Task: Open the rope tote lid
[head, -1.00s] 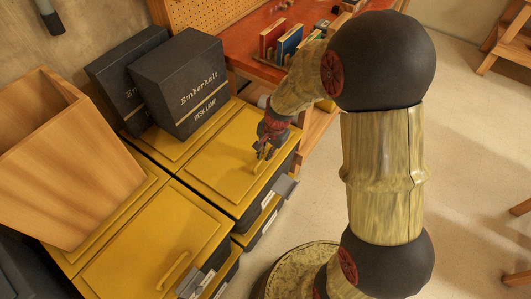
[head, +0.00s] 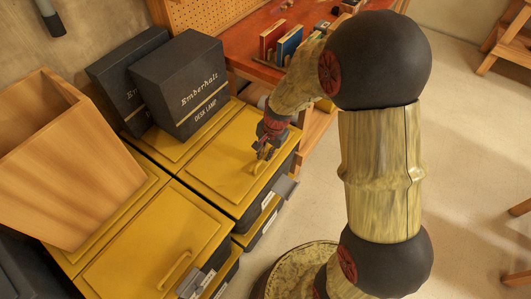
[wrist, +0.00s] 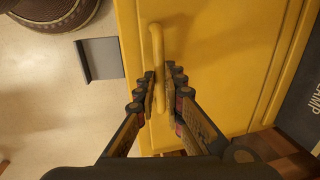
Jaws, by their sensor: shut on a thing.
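A yellow tote lid (head: 215,170) lies flat on a dark tote, in the row nearer the workbench. It also fills much of the wrist view (wrist: 215,70). Its raised yellow handle (wrist: 157,50) runs between my fingers. My gripper (wrist: 160,92) is shut on this handle, with one finger on each side. In the head view my gripper (head: 262,152) is at the lid's right part, and the handle is mostly hidden by the fingers. The tote's label is too small to read, so I cannot tell from it whether this is the rope tote.
Two dark desk lamp boxes (head: 180,85) stand behind on another yellow lid. A wooden planter-like bin (head: 75,165) stands at left. Another yellow-lidded tote (head: 150,255) is in front. A red workbench (head: 260,70) with books is behind. The floor at right is open.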

